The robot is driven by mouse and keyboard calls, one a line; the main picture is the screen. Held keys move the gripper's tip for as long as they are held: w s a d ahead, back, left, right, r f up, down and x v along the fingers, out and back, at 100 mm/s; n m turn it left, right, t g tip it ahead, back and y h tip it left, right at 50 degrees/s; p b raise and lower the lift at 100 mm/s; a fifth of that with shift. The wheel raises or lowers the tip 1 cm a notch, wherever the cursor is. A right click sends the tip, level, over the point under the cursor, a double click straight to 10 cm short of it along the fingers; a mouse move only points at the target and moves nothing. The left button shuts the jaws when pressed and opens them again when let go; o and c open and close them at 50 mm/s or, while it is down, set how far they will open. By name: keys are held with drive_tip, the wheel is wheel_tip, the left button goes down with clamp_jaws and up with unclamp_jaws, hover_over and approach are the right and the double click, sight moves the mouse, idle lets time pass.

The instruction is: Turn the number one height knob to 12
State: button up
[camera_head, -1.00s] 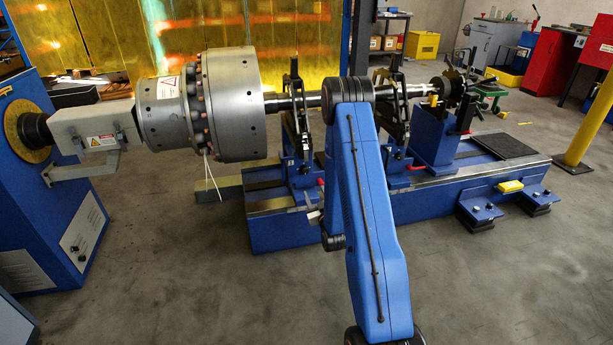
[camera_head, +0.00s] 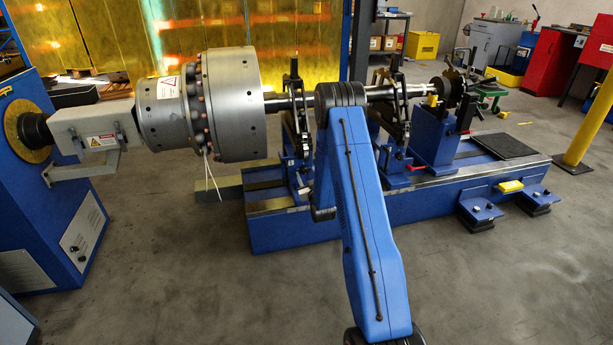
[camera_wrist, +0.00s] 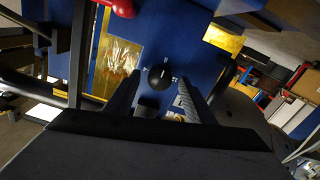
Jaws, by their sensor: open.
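A round black knob (camera_wrist: 160,76) sits on a blue panel (camera_wrist: 178,35) in the wrist view. Small white marks show around it, too small to read, so I cannot tell its number or setting. My gripper (camera_wrist: 159,88) is open and empty, with one finger on each side of the knob in the picture. I cannot tell how far the fingertips are from it. In the head view my arm hides the gripper and the knob, in front of the blue machine bed (camera_head: 285,230) near the first black support stand (camera_head: 296,125).
A red handle (camera_wrist: 122,7) shows at the top of the wrist view. A large grey rotor (camera_head: 232,105) with its shaft lies over the bed. A second support stand (camera_head: 395,110) is to the right. The floor in front is clear.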

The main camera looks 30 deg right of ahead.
drive_tip(key=shift+w, duration=0.1)
drive_tip(key=c, duration=1.1)
drive_tip(key=shift+o, duration=0.2)
drive_tip(key=shift+m, duration=0.4)
drive_tip(key=m, duration=0.3)
drive_tip(key=shift+m, duration=0.4)
drive_tip(key=m, duration=0.4)
drive_tip(key=shift+m, duration=0.3)
drive_tip(key=m, duration=0.8)
drive_tip(key=shift+m, duration=0.6)
